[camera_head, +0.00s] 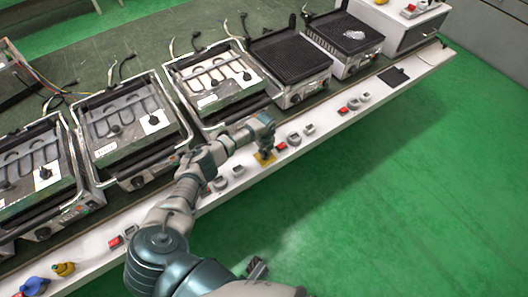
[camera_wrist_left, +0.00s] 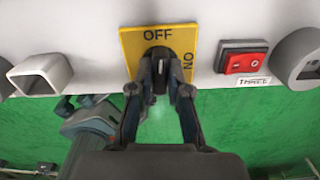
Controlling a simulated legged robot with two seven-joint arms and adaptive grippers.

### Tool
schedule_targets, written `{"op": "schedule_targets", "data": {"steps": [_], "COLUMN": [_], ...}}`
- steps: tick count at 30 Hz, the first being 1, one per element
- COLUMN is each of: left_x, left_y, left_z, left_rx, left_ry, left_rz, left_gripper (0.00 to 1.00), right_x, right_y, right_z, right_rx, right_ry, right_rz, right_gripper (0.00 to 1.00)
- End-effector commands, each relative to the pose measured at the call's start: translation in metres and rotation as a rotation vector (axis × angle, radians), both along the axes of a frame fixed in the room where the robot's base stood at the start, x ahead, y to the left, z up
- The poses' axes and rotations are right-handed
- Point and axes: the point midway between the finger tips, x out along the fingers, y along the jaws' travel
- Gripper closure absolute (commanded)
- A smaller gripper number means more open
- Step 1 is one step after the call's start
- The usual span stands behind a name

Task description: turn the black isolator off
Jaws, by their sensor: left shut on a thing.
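The black isolator (camera_wrist_left: 158,56) is a dark knob on a yellow plate (camera_wrist_left: 133,45) on the front of the white panel. The plate reads OFF above the knob and ON at its lower right. The knob's visible part looks roughly upright in the left wrist view, toward OFF, but the fingers partly hide it. My left gripper (camera_wrist_left: 160,88) is shut on the knob. In the head view the left gripper (camera_head: 265,150) is at the yellow plate (camera_head: 264,159), and the knob is hidden. A dark piece at the bottom (camera_head: 257,268) may be my right gripper; its jaws are unclear.
A red switch (camera_wrist_left: 245,62) sits right of the plate, beside a round grey socket (camera_wrist_left: 300,60). A grey square socket (camera_wrist_left: 42,73) is to the left. Several grills, including a ribbed one (camera_head: 290,57), stand on the bench behind. The green floor (camera_head: 370,200) in front is clear.

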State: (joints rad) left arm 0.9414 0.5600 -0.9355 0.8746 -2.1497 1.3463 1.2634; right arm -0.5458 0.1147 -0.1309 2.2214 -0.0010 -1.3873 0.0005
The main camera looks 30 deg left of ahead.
Motion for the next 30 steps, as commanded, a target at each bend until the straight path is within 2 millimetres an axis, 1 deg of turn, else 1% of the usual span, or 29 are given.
{"op": "schedule_targets", "data": {"steps": [1,6,9,17,24,25,26,27,28,30], "left_x": [0.004,0.004,0.004,0.005,0.005,0.005,0.005,0.005,0.004,0.003], "left_y": [0.002,0.002,0.002,0.003,0.002,0.002,0.002,0.002,0.002,0.001], "left_z": [0.006,0.006,0.005,0.004,0.005,0.005,0.005,0.004,0.004,0.003], "left_rx": [0.002,0.003,0.002,0.003,0.003,0.003,0.002,0.002,0.002,0.002], "left_ry": [-0.013,-0.013,-0.013,-0.014,-0.015,-0.015,-0.014,-0.013,-0.012,-0.01], "left_rz": [0.024,0.085,0.105,0.123,0.123,0.123,0.123,0.122,0.122,0.121], "left_gripper": [1.0,1.0,1.0,1.0,1.0,0.79,0.71,0.61,0.58,0.58], "right_x": [0.001,0.002,0.002,0.002,0.003,0.003,0.003,0.003,0.003,0.003], "right_y": [0.0,0.001,0.001,0.001,0.001,0.001,0.001,0.001,0.001,0.001], "right_z": [-0.003,-0.016,-0.02,-0.025,-0.025,-0.025,-0.025,-0.025,-0.025,-0.025], "right_rx": [0.0,0.0,0.0,0.001,0.0,0.0,0.0,0.0,0.0,0.0], "right_ry": [0.001,0.003,0.003,0.006,0.005,0.005,0.005,0.005,0.005,0.005], "right_rz": [0.0,0.002,0.002,0.002,0.002,0.002,0.002,0.002,0.002,0.002], "right_gripper": [0.38,0.38,0.38,0.38,0.38,0.38,0.38,0.38,0.38,0.38]}}
